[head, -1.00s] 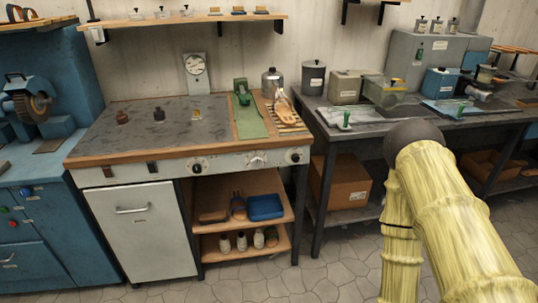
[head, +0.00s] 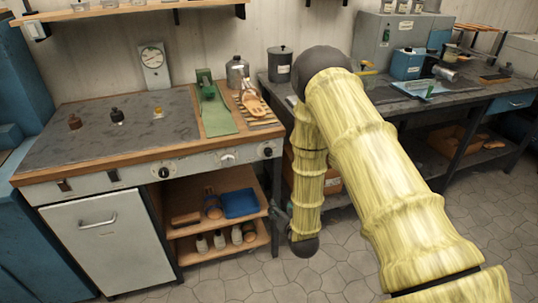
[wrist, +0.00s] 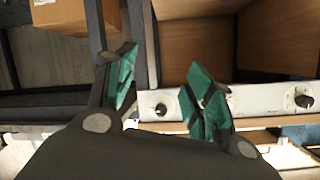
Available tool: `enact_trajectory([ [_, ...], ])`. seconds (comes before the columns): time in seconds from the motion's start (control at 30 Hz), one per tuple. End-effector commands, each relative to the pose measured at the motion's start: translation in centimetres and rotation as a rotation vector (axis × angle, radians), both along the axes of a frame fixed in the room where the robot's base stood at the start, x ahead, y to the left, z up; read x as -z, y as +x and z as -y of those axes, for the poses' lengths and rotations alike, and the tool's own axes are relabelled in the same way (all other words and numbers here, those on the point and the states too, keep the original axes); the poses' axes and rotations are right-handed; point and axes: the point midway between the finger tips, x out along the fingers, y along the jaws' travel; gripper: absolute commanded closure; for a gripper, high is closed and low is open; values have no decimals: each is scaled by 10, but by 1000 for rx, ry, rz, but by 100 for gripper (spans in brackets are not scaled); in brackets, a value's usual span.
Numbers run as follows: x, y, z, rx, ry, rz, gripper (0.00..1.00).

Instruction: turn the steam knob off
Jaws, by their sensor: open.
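The bench's pale control panel (head: 195,165) carries a black knob (head: 268,152) at its right end, a whitish dial (head: 228,158) beside it, and another black knob (head: 164,173) further left. I cannot read which is the steam knob. In the wrist view the panel looks upside down; the right-end knob (wrist: 160,108) shows between the fingers, and another knob (wrist: 303,100) is at the right. My gripper (wrist: 162,82) is open and empty, its teal-padded fingers apart. It appears apart from the knob. In the head view it is mostly hidden by my arm near the bench leg.
Shelves below hold a blue bin (head: 241,203) and bottles. The bench leg (head: 277,185) stands close to my wrist. A cardboard box (wrist: 85,18) lies beyond it.

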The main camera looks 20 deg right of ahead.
Motion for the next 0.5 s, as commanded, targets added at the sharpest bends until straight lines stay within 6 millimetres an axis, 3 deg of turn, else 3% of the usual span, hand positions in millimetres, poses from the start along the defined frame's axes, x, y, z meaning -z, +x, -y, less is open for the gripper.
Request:
enact_trajectory([
  [0.03, -26, 26, 3, 7, 19, 89, 47],
  [0.1, -55, 51, 7, 14, 46, 194, 47],
  [0.2, -87, 75, 10, 18, 76, 300, 47],
  [0.33, -106, 88, 13, 19, 94, 363, 47],
  [0.5, -110, 102, 13, 19, 97, 373, 47],
])
